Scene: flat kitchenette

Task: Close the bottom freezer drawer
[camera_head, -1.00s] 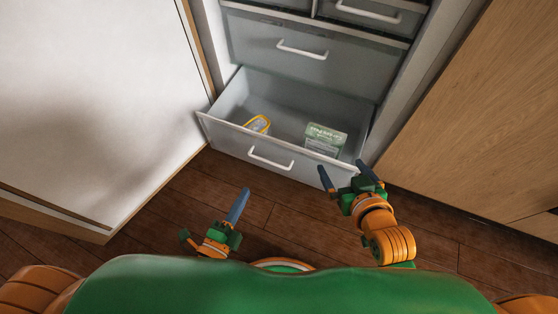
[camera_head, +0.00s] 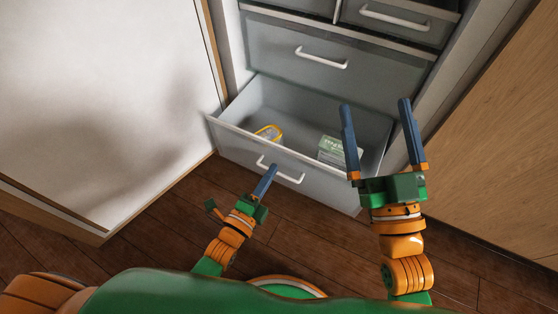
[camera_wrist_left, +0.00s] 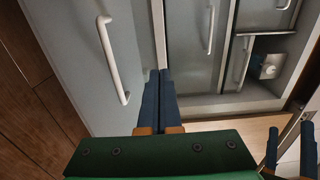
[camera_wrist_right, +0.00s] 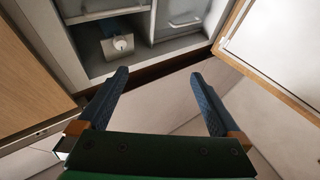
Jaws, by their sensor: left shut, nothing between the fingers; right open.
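The bottom freezer drawer (camera_head: 235,143) is pulled open, a grey bin with a white bar handle (camera_head: 290,178). The handle also shows in the left wrist view (camera_wrist_left: 112,62), left of the fingers. My left gripper (camera_head: 274,168) is shut and empty, its fingertips at the drawer front and overlapping the handle in the head view; I cannot tell whether they touch. My right gripper (camera_head: 374,103) is open and empty, its fingers overlapping the drawer's right end in the head view. In the right wrist view its fingers (camera_wrist_right: 159,73) are spread wide with nothing between them.
A yellow-edged container (camera_head: 268,132) and a green-and-white box (camera_head: 332,149) lie inside the drawer. A closed drawer (camera_head: 330,62) is above. The open white door (camera_head: 110,90) stands left, a wooden cabinet panel (camera_head: 510,130) right. Dark wood floor (camera_head: 310,235) lies in front.

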